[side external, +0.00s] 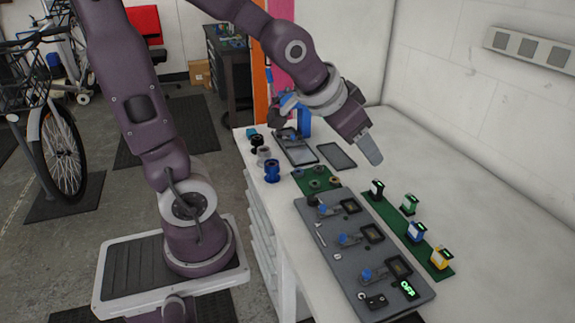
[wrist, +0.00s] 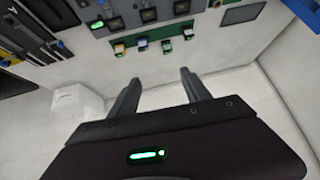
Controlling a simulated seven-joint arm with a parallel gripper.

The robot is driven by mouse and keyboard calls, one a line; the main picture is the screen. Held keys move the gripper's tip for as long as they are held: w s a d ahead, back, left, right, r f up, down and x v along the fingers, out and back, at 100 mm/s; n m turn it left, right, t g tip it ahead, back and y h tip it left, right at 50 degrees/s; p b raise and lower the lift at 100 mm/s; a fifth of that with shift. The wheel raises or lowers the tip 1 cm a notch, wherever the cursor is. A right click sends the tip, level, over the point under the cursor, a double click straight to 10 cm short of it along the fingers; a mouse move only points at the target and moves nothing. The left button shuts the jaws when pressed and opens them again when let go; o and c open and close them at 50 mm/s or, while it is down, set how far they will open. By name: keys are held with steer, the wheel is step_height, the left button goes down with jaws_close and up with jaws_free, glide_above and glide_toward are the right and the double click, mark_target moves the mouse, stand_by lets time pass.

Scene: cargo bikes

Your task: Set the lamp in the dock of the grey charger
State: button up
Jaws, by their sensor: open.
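A grey board (side external: 335,250), apparently the grey charger, lies on the bench with three square dark docks, such as the front one (side external: 400,267). Each dock has a blue-knobbed lever beside it. A green display (side external: 408,289) at the front corner reads OFF. Beside the board, small block-shaped lamps stand on a green strip (side external: 428,262): black (side external: 376,188), green (side external: 409,204), blue (side external: 415,232) and yellow (side external: 440,258). I cannot tell which one the task means. My gripper (wrist: 160,90) is open and empty, above the bench behind the strip. The board (wrist: 130,8) also shows in the wrist view.
A green mat (side external: 302,182) with round parts, dark trays (side external: 336,157) and blue and black cylinders (side external: 272,171) occupy the bench's far left. A wall with a socket panel (side external: 529,47) bounds the right. The bench right of the strip is clear.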

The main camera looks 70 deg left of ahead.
steer(key=shift+o, duration=0.5)
steer(key=s+d+r+g, duration=0.1)
steer(key=s+d, duration=0.1)
steer(key=s, duration=0.6)
steer(key=s+d+g+h, duration=0.1)
steer(key=s+d, duration=0.2)
steer(key=s, duration=0.5)
steer(key=shift+r+m, duration=0.3)
steer(key=shift+r, duration=0.1)
steer(key=shift+d, duration=0.1)
